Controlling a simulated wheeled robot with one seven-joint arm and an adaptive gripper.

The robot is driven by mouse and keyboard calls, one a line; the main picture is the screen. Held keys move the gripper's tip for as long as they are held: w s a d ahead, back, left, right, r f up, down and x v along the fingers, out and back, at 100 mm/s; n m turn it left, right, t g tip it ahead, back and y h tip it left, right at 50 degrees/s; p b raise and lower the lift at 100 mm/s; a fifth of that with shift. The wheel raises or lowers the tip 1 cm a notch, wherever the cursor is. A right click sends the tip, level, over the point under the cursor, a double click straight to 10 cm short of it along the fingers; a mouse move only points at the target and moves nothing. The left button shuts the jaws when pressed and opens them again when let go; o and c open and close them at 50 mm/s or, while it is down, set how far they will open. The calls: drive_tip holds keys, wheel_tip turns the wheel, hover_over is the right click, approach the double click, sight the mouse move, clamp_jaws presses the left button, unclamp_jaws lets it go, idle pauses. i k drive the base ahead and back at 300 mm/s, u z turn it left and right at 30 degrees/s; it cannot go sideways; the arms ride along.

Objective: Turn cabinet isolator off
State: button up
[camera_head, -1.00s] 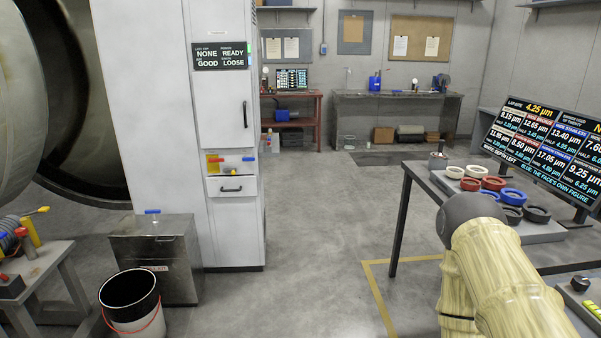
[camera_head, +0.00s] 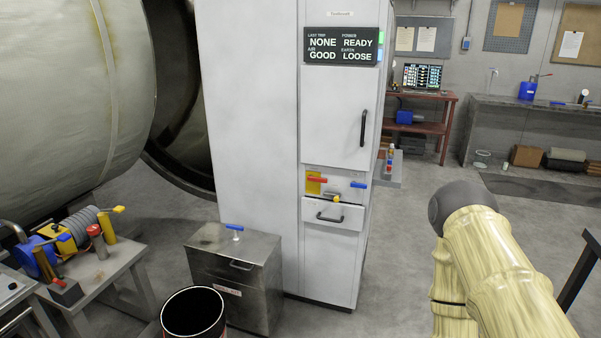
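A tall white cabinet (camera_head: 255,120) stands near the centre. Its display (camera_head: 341,46) reads last trip NONE, power READY, air GOOD, earth LOOSE. Below the upper door is a small panel with a red handle (camera_head: 317,179) on a yellow plate, lying about level. A blue handle (camera_head: 358,184) sits to its right and a yellow knob (camera_head: 336,198) below. I cannot read any labels by these handles, so which one is the isolator is not clear. My arm shows at the lower right, apart from the cabinet; my gripper is not visible.
A steel bin (camera_head: 236,270) with a blue handle on top stands in front of the cabinet's left side, beside a black bucket (camera_head: 193,312). A tool bench (camera_head: 100,265) and a large round vessel (camera_head: 75,90) are at left.

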sight(311, 178)
drive_tip(key=k, duration=0.5)
drive_tip(key=u, duration=0.9)
drive_tip(key=i, duration=1.95)
drive_tip(key=z, duration=0.8)
